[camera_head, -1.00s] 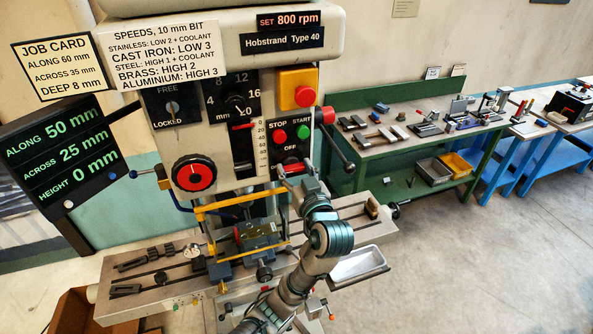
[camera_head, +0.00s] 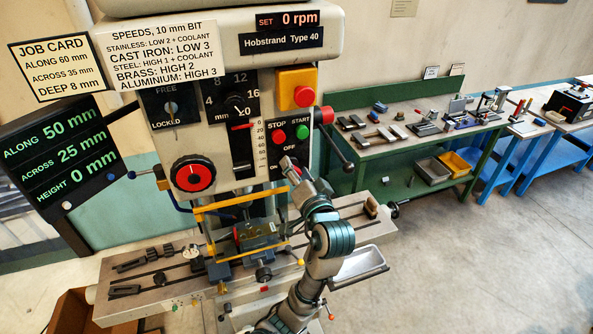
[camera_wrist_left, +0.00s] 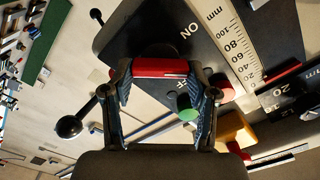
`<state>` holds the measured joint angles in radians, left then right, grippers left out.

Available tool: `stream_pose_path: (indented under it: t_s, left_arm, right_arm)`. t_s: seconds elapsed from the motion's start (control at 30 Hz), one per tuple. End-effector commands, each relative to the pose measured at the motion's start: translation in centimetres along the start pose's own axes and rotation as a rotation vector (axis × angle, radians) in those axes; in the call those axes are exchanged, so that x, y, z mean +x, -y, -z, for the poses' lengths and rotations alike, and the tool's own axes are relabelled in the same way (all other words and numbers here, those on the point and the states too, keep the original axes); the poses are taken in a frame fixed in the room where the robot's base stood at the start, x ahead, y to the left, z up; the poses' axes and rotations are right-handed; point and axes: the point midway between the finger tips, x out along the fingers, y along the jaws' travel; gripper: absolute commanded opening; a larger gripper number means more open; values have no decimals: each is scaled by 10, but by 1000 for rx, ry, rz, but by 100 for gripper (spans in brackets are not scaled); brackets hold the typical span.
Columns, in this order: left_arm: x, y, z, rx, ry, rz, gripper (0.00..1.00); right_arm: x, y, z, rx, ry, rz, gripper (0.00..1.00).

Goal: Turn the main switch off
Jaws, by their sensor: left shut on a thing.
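The main switch has a red bar handle, low on the right side of the drilling machine's front panel, by the ON and OFF marks. In the wrist view its red handle (camera_wrist_left: 160,68) lies between the two fingers. My left gripper (camera_head: 289,164) is at the switch in the head view and covers most of it. In the wrist view my left gripper (camera_wrist_left: 160,75) is shut on the handle, one finger at each end. My right gripper is not in view.
The red stop button (camera_head: 279,138) and green start button (camera_head: 303,132) sit just above the switch. A yellow box with a red button (camera_head: 304,96) is higher up. A black lever (camera_head: 338,145) stands close on the right. The vise and machine table (camera_head: 140,297) lie below.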

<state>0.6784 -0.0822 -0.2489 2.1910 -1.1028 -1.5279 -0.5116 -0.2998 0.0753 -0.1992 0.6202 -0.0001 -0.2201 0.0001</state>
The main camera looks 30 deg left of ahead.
Motion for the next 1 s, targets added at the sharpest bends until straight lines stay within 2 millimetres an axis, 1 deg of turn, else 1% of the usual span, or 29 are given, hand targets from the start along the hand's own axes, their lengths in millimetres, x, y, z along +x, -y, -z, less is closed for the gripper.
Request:
stream_pose_path:
  t_s: [0.03,0.6,0.8,1.0]
  left_arm:
    - [1,-6,-4,48,12,-12,23]
    - [1,-7,-5,561,9,-13,23]
    - [1,-8,-5,684,9,-13,23]
    - [1,-8,-5,759,8,-13,23]
  right_arm:
    - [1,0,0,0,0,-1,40]
    - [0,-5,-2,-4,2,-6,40]
    - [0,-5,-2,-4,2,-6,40]
    - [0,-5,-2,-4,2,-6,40]
